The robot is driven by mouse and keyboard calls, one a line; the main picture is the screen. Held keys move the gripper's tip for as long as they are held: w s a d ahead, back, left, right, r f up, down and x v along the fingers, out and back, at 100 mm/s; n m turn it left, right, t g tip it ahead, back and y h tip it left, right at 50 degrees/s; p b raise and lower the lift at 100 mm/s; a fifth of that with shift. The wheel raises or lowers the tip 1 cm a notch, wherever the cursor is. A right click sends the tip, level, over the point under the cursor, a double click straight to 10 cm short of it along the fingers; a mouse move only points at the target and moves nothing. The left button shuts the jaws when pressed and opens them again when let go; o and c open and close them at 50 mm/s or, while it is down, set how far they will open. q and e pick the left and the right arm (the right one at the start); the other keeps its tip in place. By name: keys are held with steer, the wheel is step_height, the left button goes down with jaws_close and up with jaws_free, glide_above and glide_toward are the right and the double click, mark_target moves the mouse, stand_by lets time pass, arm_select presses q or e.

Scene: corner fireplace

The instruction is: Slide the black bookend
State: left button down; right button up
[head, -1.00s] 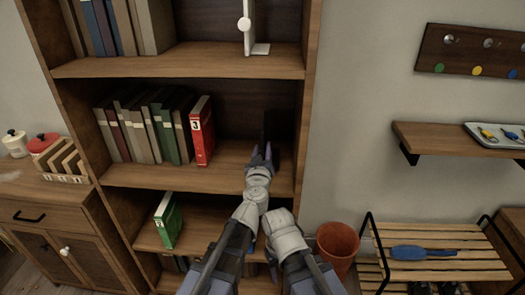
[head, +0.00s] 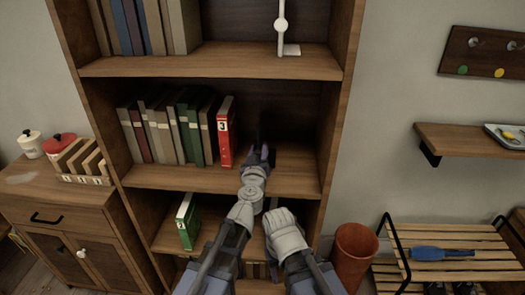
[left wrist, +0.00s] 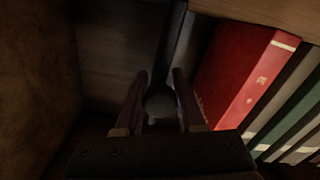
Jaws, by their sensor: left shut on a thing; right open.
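The black bookend (head: 262,130) stands upright on the middle shelf, dark against the shadowed back, to the right of the red binder (head: 225,133) marked 3. My left gripper (head: 258,153) is shut on it. In the left wrist view, the bookend's dark upright (left wrist: 170,45) rises beyond the fingers, and a round dark knob (left wrist: 160,103) sits between them. The red binder (left wrist: 240,75) is close on the right there, with a narrow dark gap between. My right gripper (head: 273,204) is lower, in front of the shelf edge, open and mostly hidden by its wrist.
Several books (head: 165,130) stand left of the red binder. A green binder (head: 187,220) stands on the shelf below. A white bookend (head: 282,30) is on the shelf above. The middle shelf (head: 295,175) is bare to the right of my left gripper.

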arm_select(q)
steer(key=shift+w+a, duration=0.1)
steer(key=shift+a, duration=1.35)
steer(key=c, duration=0.5)
jaws_free()
